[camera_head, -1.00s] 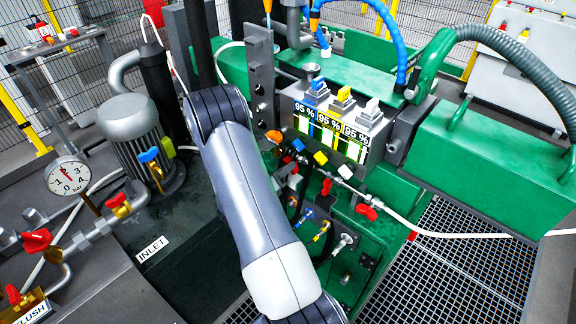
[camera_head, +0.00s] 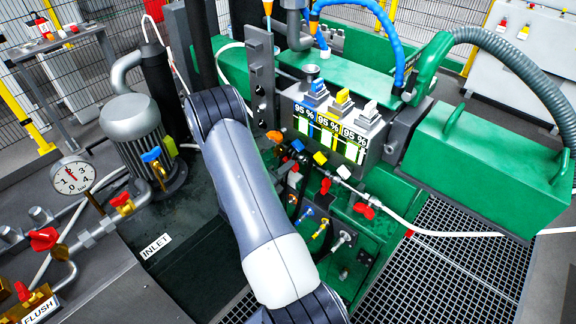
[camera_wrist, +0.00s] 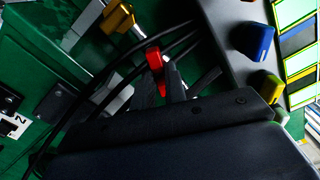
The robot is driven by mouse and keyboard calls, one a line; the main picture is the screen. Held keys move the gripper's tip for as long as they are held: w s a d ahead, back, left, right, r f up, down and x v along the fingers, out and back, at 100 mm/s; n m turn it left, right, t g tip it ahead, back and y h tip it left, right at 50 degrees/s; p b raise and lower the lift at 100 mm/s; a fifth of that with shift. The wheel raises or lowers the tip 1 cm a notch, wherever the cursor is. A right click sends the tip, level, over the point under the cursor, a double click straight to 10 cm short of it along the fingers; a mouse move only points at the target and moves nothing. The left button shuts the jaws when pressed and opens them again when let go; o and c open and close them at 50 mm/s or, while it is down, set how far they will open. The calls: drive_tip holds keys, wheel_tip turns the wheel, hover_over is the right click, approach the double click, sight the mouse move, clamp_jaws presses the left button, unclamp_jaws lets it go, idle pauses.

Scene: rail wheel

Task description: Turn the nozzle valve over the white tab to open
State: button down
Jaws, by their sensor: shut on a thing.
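In the wrist view my gripper (camera_wrist: 168,82) is shut on a red valve handle (camera_wrist: 154,58); the fingers partly cover it. In the head view my gripper is hidden behind my arm. There a white tab (camera_head: 344,172) sits under the readout panel, right of a yellow tab (camera_head: 320,157) and a blue tab (camera_head: 297,145). Red handles show below them, one in the middle (camera_head: 325,186) and one at the right (camera_head: 364,210). The wrist view also shows the blue tab (camera_wrist: 258,40) and the yellow tab (camera_wrist: 270,88). I cannot tell which nozzle valve is held.
The panel (camera_head: 333,133) reads 95 % three times. Dark cables (camera_wrist: 95,95) run close beside the fingers. A white hose (camera_head: 440,234) leads right over floor grating (camera_head: 450,260). A green box (camera_head: 490,165) stands right, and a gauge (camera_head: 73,177) left.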

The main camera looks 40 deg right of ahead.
drive_tip(key=n+p, duration=0.2)
drive_tip(key=n, duration=0.2)
drive_tip(key=c, duration=1.3)
unclamp_jaws()
drive_tip(key=shift+a, duration=0.15)
drive_tip(key=a, duration=0.6)
drive_tip(key=shift+s+a, duration=0.3)
drive_tip(key=shift+a, duration=0.05)
